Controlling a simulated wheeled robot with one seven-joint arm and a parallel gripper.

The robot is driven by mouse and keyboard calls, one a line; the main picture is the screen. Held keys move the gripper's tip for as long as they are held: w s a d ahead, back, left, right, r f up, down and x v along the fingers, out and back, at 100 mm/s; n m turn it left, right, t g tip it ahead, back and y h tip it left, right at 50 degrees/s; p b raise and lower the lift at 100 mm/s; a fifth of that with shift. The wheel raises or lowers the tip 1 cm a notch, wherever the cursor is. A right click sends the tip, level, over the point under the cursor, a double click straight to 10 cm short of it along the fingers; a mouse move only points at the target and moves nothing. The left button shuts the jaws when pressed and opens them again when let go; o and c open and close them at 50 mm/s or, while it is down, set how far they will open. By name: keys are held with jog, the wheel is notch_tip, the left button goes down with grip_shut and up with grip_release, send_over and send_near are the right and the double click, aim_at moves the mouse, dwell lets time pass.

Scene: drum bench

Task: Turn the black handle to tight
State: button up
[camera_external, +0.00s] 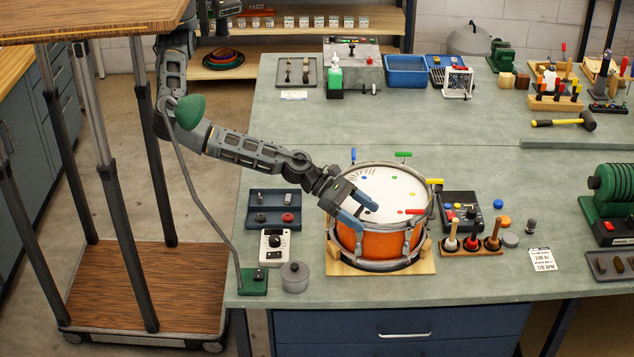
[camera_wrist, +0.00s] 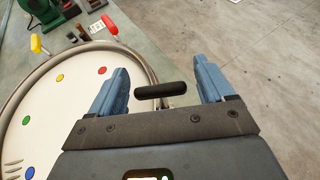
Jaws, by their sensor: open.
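The black handle (camera_wrist: 164,91) is a short bar that lies crosswise between my two blue fingers in the wrist view. It is at the outer edge of the drum rim. My gripper (camera_wrist: 163,76) is open, with a finger on either side of the handle and a visible gap at each end. In the external view my gripper (camera_external: 361,211) reaches over the near side of the orange drum (camera_external: 375,243).
Other handles on the rim are red (camera_external: 415,212), yellow (camera_external: 434,181), green (camera_external: 403,154) and blue (camera_external: 353,156). A wooden base (camera_external: 345,267) holds the drum. A grey pot (camera_external: 295,277) and a white dial box (camera_external: 274,245) stand left. Mallets (camera_external: 472,240) stand right.

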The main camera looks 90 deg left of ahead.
jog(key=shift+w+d+f, duration=0.15)
jog(key=shift+w+d, duration=0.05)
jog(key=shift+w, duration=0.2)
jog(key=c, duration=1)
jog(key=shift+o, duration=0.2)
jog(key=shift+m+h+p, duration=0.3)
jog(key=shift+h+p, duration=0.1)
jog(key=shift+p, duration=0.05)
